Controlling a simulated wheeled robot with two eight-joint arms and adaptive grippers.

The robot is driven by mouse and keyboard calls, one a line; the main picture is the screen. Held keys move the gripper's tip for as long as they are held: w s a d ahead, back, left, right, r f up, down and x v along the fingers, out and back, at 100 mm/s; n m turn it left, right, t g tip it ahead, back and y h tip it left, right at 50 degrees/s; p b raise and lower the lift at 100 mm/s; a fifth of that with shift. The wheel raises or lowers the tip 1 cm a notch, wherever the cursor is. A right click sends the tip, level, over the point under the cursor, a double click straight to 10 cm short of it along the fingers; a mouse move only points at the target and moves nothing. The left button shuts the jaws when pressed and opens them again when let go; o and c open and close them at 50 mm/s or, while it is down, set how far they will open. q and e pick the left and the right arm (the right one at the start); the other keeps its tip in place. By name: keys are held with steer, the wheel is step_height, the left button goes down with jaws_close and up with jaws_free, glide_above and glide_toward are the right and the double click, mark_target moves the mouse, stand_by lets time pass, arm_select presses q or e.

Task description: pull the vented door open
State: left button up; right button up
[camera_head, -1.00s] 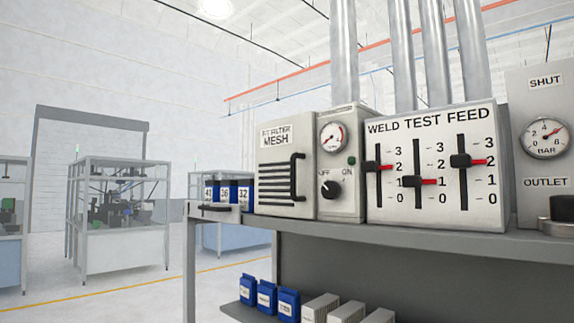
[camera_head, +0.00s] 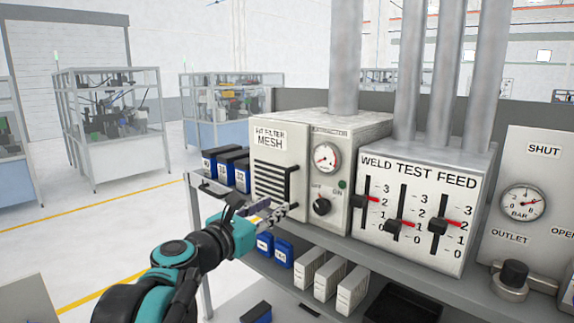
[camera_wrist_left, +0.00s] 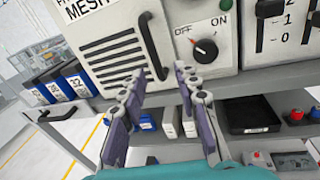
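The vented door (camera_head: 266,155) is a pale panel with black slots, labelled for a filter mesh, and looks shut. It also shows in the left wrist view (camera_wrist_left: 108,47). Its black bar handle (camera_wrist_left: 152,45) stands upright along the door's right edge. My left gripper (camera_head: 279,210) is in front of the door's lower part. In the left wrist view the gripper (camera_wrist_left: 157,84) has its two fingers spread, with nothing between them; the handle's lower end appears just beyond the fingertips. In the head view the gripper partly covers the handle's lower end. My right gripper is out of view.
Right of the door are an OFF/ON knob (camera_head: 321,206), a gauge (camera_head: 326,157) and the slider panel (camera_head: 410,208). Blue numbered boxes (camera_head: 226,168) stand to the left. The grey shelf edge (camera_head: 400,262) runs below, over a lower shelf with boxes.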

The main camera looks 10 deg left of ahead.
mark_target(286, 188)
arm_select(q)
steer(key=shift+n, duration=0.6)
steer(key=w+d, duration=0.1)
steer(key=w, duration=0.1)
steer(key=w+d+r+p, duration=0.1)
steer(key=w, duration=0.2)
steer(key=w+r+p, duration=0.1)
steer(key=w, duration=0.1)
steer(key=shift+w+d, duration=0.4)
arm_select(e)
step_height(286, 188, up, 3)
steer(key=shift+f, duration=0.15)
arm_select(q)
steer(key=shift+s, duration=0.1)
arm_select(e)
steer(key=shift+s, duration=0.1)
arm_select(q)
jaws_close()
